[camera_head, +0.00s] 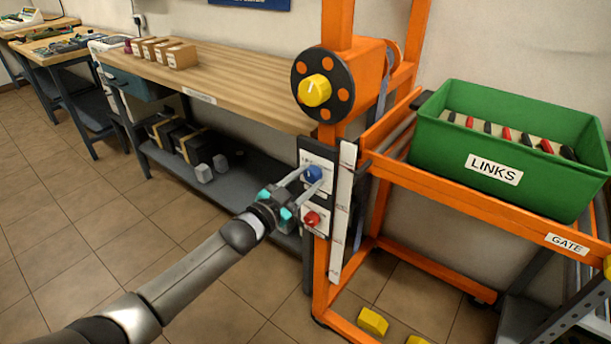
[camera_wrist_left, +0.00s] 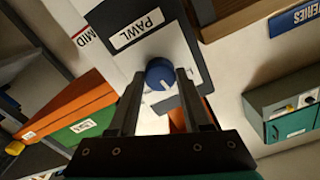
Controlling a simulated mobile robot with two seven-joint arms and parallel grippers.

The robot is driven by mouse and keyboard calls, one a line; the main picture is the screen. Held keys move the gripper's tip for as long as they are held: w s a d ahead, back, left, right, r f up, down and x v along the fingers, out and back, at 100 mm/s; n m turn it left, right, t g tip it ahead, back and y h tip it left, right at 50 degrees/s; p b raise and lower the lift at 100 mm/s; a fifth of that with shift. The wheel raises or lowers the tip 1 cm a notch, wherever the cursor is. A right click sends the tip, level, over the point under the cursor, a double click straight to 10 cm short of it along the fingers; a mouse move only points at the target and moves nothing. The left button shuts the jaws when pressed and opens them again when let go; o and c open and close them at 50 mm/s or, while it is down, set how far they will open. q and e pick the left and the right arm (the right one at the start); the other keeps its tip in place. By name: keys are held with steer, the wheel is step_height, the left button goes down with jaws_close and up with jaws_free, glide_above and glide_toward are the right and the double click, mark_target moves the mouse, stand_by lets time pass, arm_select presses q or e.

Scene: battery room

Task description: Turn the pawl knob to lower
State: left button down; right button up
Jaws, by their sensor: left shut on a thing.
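The blue pawl knob (camera_head: 312,174) sits on a white panel on the orange lift frame. In the left wrist view the blue knob (camera_wrist_left: 160,75) has a white pointer line and sits by a "PAWL" label (camera_wrist_left: 137,30). My left gripper (camera_head: 312,180) reaches it from the left, with its two fingers (camera_wrist_left: 160,84) on either side, shut on the knob. A red knob (camera_head: 311,218) is just below on a second white plate. The panel's smaller lettering is too small to read. My right gripper is not in view.
The orange frame carries a black wheel with a yellow hub (camera_head: 315,90) above the panel. A green "LINKS" bin (camera_head: 450,155) stands on the gate shelf at right. A wooden workbench (camera_head: 240,92) runs behind. Yellow blocks (camera_head: 373,321) lie on the floor.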

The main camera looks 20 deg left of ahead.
arm_select(q)
steer(key=m, duration=0.2)
steer(key=shift+m+p, duration=0.3)
steer(key=shift+m, duration=0.1)
steer(key=m, duration=0.2)
steer(key=shift+m, duration=0.4)
steer(key=m, duration=0.3)
steer(key=shift+m, duration=1)
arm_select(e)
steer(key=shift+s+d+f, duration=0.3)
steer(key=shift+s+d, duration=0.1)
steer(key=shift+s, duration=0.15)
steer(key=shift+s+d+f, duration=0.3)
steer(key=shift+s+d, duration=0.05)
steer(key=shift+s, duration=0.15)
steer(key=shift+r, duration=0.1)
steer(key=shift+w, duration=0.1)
arm_select(q)
steer(key=shift+c, duration=2.2)
jaws_free()
steer(key=shift+o, duration=0.5)
